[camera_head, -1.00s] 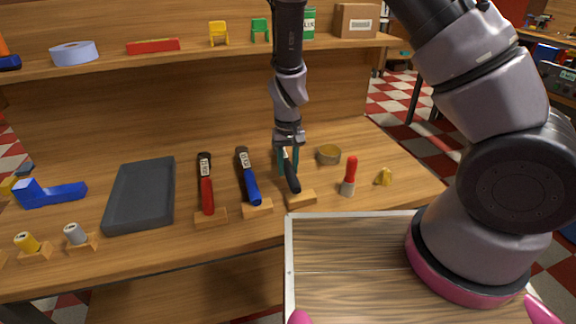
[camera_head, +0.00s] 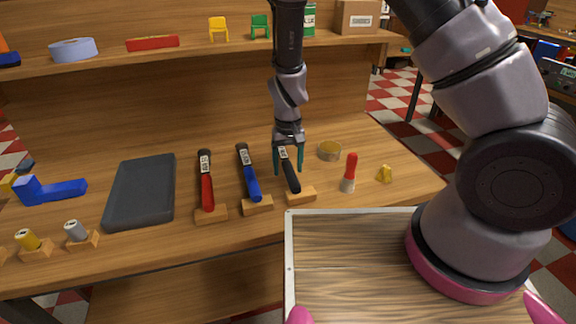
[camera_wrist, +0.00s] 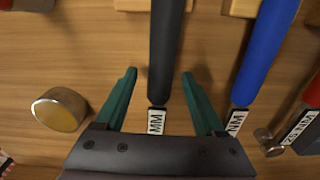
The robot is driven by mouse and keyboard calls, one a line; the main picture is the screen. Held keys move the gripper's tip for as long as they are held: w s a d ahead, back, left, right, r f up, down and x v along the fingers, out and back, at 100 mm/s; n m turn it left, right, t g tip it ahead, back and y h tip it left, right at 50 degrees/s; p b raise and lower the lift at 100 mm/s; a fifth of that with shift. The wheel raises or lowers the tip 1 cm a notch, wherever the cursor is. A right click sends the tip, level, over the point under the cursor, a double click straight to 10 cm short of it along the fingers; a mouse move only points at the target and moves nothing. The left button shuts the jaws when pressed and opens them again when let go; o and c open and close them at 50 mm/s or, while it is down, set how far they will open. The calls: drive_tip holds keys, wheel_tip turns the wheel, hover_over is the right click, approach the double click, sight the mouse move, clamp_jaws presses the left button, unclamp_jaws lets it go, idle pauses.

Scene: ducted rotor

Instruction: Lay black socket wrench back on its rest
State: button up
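The black socket wrench (camera_head: 291,178) lies with its handle end on its wooden rest (camera_head: 302,195), the right one of three on the bench. In the wrist view its black handle (camera_wrist: 167,45) and white label show between the fingers; its head is hidden by the gripper body. My gripper (camera_head: 288,173) is open, its green fingers on either side of the wrench. In the wrist view the gripper (camera_wrist: 159,76) has a gap between each fingertip and the handle.
A blue-handled wrench (camera_head: 249,178) and a red-handled one (camera_head: 206,185) lie to the left. A round tin (camera_head: 329,151), a red-handled tool (camera_head: 350,173) and a yellow piece (camera_head: 384,174) stand to the right. A dark tray (camera_head: 140,193) is farther left.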

drive_tip(key=d+r+m+t+y, duration=0.1)
drive_tip(key=d+r, duration=0.3)
drive_tip(key=r, duration=0.6)
drive_tip(key=d+r+m+t+y, duration=0.1)
drive_tip(key=d+r, duration=0.3)
drive_tip(key=r, duration=0.7)
drive_tip(key=d+r+m+y, duration=0.15)
drive_tip(key=d+r, duration=0.25)
drive_tip(key=r, duration=0.6)
drive_tip(key=s+d+r+m+t+h, duration=0.1)
drive_tip(key=s+d+r+m+t, duration=0.2)
drive_tip(key=s+d+r, duration=0.8)
drive_tip(key=shift+s+d+r+t, duration=0.15)
drive_tip(key=shift+s+d+t, duration=0.3)
drive_tip(key=shift+t, duration=0.65)
